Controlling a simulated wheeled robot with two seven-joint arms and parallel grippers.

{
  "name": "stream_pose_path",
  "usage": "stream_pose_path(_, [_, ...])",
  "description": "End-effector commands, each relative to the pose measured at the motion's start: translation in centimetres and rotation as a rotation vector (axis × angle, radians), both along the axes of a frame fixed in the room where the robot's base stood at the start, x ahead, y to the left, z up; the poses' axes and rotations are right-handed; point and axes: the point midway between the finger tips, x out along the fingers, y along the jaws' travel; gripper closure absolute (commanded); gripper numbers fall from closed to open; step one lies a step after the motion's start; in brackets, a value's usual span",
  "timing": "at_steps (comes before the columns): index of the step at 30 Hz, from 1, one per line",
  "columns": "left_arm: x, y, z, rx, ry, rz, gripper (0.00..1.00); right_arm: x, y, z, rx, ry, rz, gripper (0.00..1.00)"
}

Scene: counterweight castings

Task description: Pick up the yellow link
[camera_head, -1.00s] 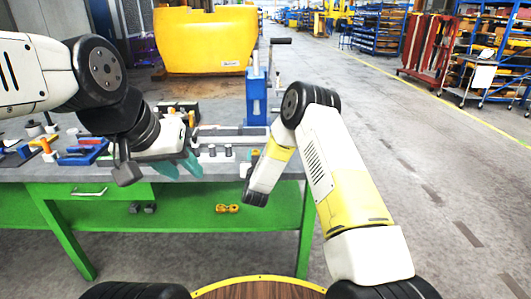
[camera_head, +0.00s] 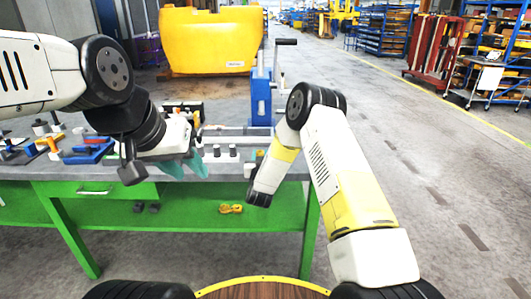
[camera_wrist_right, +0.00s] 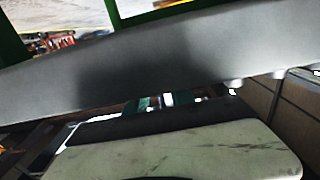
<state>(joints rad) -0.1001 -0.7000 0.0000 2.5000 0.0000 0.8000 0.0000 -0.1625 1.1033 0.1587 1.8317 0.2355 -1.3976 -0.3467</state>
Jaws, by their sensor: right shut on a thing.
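A yellow link (camera_head: 231,208) lies on the green lower shelf under the workbench in the head view. My left gripper (camera_head: 195,165) is over the bench's front edge, its two teal fingers apart and nothing seen between them. My right arm bends down in front of the bench's right end. Its dark wrist end (camera_head: 260,196) is just right of the link in the picture. I see no yellow link in the wrist view.
The green workbench (camera_head: 120,212) has a grey top bearing a blue upright press (camera_head: 261,98), dark pegs and blue and orange tools. A yellow tank (camera_head: 210,40) stands behind. A pale, smudged surface (camera_wrist_right: 190,150) fills the bottom of the wrist view.

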Motion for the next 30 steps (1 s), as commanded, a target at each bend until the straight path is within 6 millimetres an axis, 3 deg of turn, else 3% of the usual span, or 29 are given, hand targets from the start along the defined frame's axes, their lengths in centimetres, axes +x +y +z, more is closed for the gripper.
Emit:
stream_pose_path(8, [0.0,0.0,0.0,0.0,0.0,0.0,0.64,0.1,0.1,1.8,0.0,-0.007,0.001,1.0])
stream_pose_path(13, [0.0,0.0,0.0,0.0,0.0,0.0,0.64,0.1,0.0,4.0,0.0,-0.008,-0.001,1.0])
stream_pose_path(30, [0.0,0.0,0.0,0.0,0.0,0.0,0.64,-12.5,2.6,4.8,-0.001,-0.002,0.003,1.0])
